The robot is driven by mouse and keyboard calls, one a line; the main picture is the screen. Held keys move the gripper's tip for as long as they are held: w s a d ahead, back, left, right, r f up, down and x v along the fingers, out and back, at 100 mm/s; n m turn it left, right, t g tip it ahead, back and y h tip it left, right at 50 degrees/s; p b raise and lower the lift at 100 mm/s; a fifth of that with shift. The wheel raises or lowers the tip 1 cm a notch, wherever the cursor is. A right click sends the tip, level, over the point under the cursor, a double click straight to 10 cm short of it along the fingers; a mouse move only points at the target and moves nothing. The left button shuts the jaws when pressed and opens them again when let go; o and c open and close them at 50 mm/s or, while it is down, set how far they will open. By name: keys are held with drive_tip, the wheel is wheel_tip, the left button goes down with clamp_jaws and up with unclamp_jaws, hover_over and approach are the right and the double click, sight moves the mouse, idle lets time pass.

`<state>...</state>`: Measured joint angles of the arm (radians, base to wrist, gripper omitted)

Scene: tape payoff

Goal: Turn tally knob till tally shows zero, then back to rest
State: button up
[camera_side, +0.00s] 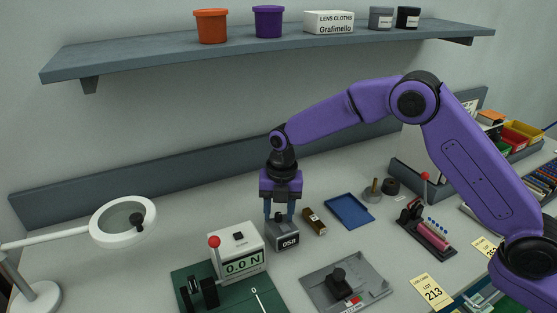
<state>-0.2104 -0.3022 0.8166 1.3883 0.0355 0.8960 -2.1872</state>
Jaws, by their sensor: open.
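The tally (287,239) is a small dark grey box on the bench, left of the blue tray. Its front window appears to read 058, though the digits are small. My gripper (280,211) points straight down just above the tally, with its two fingers apart over the box's top. The tally's knob is dark and mostly lost between the fingers. I cannot tell whether the fingers touch it.
Close left stands a white gauge (225,238) reading 0.0 N, with a red-balled lever (214,242) beside it. A brown block (314,222) and a blue tray (349,210) lie to the right. A grey plate (375,285) with a black knob is in front.

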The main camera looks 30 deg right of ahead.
sight(279, 214)
drive_tip(key=shift+n, duration=0.5)
wheel_tip(279, 214, up, 18)
wheel_tip(279, 214, down, 18)
drive_tip(key=shift+r+m+h, duration=0.1)
drive_tip(key=shift+m+h, duration=0.2)
drive_tip(key=shift+m, duration=0.9)
drive_tip(key=shift+n, duration=0.3)
drive_tip(key=n, duration=0.3)
drive_tip(key=shift+n, duration=0.4)
wheel_tip(279, 214, up, 17)
drive_tip(key=m, duration=0.4)
drive_tip(key=shift+r, duration=0.2)
